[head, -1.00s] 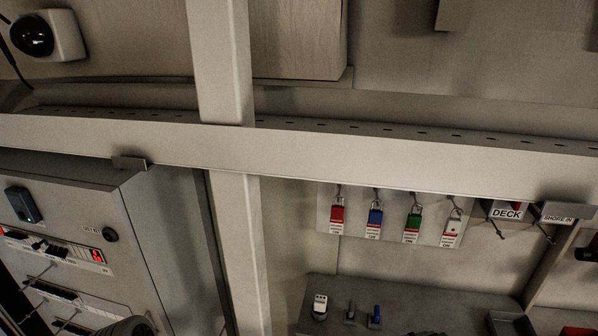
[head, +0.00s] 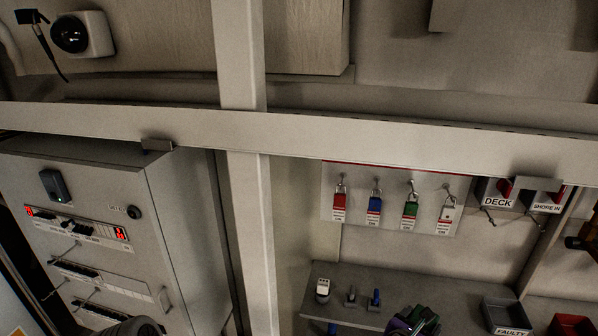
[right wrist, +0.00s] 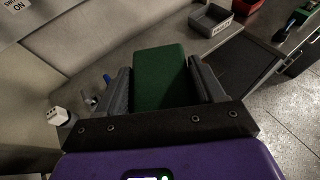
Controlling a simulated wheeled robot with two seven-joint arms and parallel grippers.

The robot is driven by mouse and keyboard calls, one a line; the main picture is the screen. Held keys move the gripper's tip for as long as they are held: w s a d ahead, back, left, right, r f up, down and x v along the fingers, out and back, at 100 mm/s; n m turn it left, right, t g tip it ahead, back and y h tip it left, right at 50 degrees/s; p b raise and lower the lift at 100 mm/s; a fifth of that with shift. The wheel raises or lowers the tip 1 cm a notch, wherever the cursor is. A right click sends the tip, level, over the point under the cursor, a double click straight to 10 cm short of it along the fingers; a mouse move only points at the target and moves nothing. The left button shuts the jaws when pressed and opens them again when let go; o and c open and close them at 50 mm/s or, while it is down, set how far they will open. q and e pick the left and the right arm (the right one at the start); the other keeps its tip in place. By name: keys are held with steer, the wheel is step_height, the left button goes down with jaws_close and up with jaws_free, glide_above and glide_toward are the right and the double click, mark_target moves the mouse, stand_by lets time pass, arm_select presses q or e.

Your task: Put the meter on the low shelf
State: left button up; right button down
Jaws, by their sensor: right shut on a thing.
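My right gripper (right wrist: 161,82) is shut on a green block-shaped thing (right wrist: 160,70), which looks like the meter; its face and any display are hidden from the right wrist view. In the head view, the purple and dark body of my right gripper (head: 408,322) shows at the bottom edge, with a bit of green beside it. It is in front of a grey shelf (head: 345,298), below the hanging padlocks. I cannot tell whether this is the low shelf. My left gripper is not in view.
On the grey shelf stand a white device (head: 322,290) and small blue-handled items (head: 375,298). A grey tray marked FAULTY (head: 507,316) and a red tray (head: 572,325) lie to the right. Coloured padlocks (head: 374,208) hang above. A post (head: 252,225) and beam cross the view.

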steer(key=w+a+n+t+y, duration=0.3)
steer(key=w+a+n+y, duration=0.5)
steer(key=a, duration=0.3)
steer(key=shift+a+f+n+t+y+b, duration=0.15)
steer(key=shift+f+n+t+y+b, duration=0.2)
steer(key=shift+y, duration=0.35)
